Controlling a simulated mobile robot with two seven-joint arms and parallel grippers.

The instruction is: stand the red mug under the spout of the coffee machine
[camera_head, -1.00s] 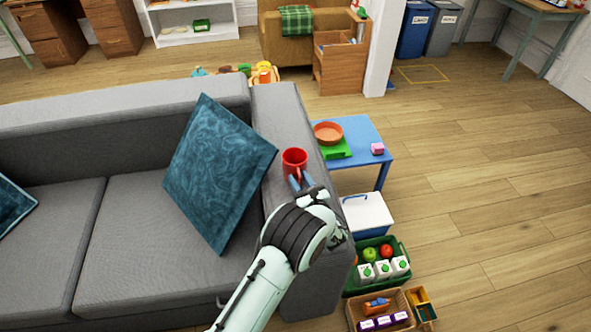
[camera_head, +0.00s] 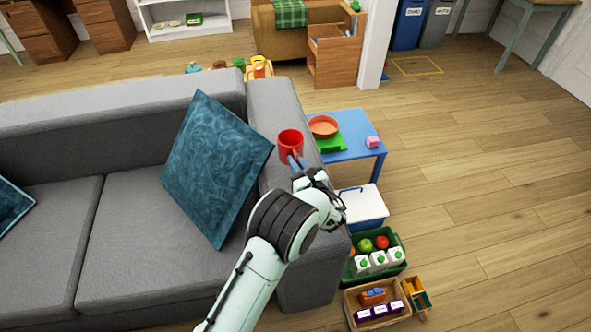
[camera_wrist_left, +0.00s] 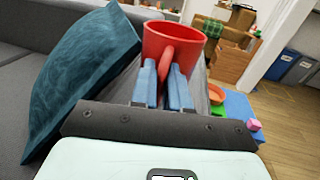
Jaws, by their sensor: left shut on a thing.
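The red mug (camera_head: 290,143) is upright at the sofa's right armrest, and I cannot tell whether it touches the armrest. My left gripper (camera_head: 297,163) is shut on the mug's handle, with its two blue fingers on either side of it. In the left wrist view the mug (camera_wrist_left: 200,47) stands just beyond the fingertips (camera_wrist_left: 166,72), its handle between them. The coffee machine is not in view. My right gripper is not in view.
The grey sofa (camera_head: 60,120) with a teal cushion (camera_head: 215,165) lies left of the arm. Right of the armrest are a blue table (camera_head: 355,128) with an orange bowl (camera_head: 323,126), a white-lidded box (camera_head: 364,203) and a green crate (camera_head: 400,243). Open wooden floor (camera_head: 480,180) lies right.

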